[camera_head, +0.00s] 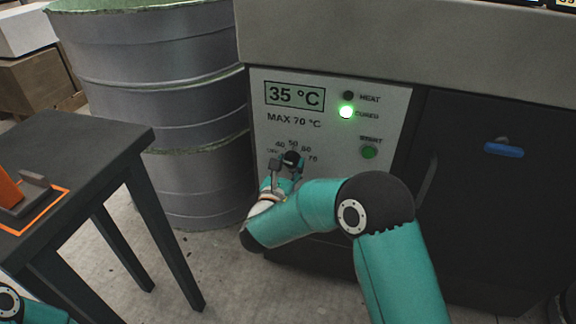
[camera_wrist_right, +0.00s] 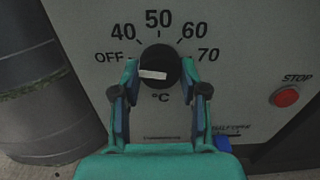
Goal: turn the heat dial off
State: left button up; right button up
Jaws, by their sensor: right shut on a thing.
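The heat dial (camera_wrist_right: 160,62) is a round black knob with a white stripe, on a pale control panel (camera_wrist_right: 230,80). The stripe lies nearly level and its left end points toward the OFF side, slightly below the OFF mark. My right gripper (camera_wrist_right: 158,70) has one finger on each side of the dial and is shut on it. In the head view the dial (camera_head: 292,157) shows between the fingers of the right gripper (camera_head: 286,168). The display (camera_head: 294,96) reads 35 °C. The HEAT lamp (camera_head: 348,95) is dark and the CURED lamp (camera_head: 346,112) glows green. My left gripper is not in view.
A green START button (camera_head: 369,152) sits right of the dial; a red STOP button (camera_wrist_right: 286,97) shows in the wrist view. Grey drums (camera_head: 160,70) stand left of the panel. A dark table (camera_head: 90,165) stands at the left. A blue handle (camera_head: 504,150) is on the right.

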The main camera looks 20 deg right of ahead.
jog(key=shift+r, duration=0.1)
jog(key=o, duration=1.2)
jog(key=shift+c, duration=0.2)
jog(key=shift+a, duration=0.1)
jog(key=v, duration=1.2)
jog(key=shift+w, duration=0.1)
